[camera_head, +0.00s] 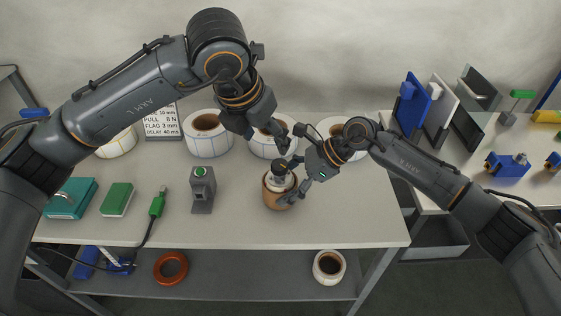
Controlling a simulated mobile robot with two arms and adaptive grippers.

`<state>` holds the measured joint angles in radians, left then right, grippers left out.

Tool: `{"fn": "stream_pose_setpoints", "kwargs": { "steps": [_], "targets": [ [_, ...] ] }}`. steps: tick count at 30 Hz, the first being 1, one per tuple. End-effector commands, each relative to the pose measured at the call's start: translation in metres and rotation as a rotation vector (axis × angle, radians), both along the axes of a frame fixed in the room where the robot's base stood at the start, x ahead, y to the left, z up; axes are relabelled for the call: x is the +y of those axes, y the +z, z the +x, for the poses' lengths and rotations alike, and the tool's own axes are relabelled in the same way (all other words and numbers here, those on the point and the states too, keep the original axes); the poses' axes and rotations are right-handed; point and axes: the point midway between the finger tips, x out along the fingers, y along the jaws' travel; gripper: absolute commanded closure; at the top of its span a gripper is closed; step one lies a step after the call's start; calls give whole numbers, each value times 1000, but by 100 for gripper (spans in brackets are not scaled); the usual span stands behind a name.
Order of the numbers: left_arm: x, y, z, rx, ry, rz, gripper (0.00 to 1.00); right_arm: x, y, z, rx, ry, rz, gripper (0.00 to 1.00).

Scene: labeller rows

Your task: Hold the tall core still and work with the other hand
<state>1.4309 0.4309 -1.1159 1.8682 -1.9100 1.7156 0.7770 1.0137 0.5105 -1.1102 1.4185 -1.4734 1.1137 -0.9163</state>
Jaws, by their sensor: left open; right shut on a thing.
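The tall core (272,199) is a brown cylinder standing upright near the front middle of the grey table. A white band (279,183) and a dark piece (279,167) show at its top. My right gripper (289,181) comes in from the right and is shut on the core, with its fingers at the core's right side and front. My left gripper (283,146) is open and empty, just above and behind the core's top. The grippers are close together and partly cover the top of the core, so any contact of the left fingers there is unclear.
Label rolls (208,134) stand along the back, beside a printed card (161,122). A grey device with a green button (201,190), a green block (117,199), a teal box (70,198) and a cabled green plug (157,204) lie left. Table (340,228) is clear right of the core.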

Motion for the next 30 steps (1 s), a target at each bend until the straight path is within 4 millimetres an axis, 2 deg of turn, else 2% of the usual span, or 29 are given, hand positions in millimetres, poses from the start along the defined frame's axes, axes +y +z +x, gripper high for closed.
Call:
{"fn": "stream_pose_setpoints", "kwargs": {
  "steps": [10,11,14,25,30],
  "targets": [
    [1,6,-3,0,0,-1,38,0,0,0,0,0,0,84],
    [1,6,-3,0,0,-1,38,0,0,0,0,0,0,19],
    [1,6,-3,0,0,-1,38,0,0,0,0,0,0,0],
    [1,6,-3,0,0,-1,38,-1,1,0,0,0,0,0],
    [1,6,-3,0,0,-1,38,-12,12,1,-1,-3,0,0]
  ]
}}
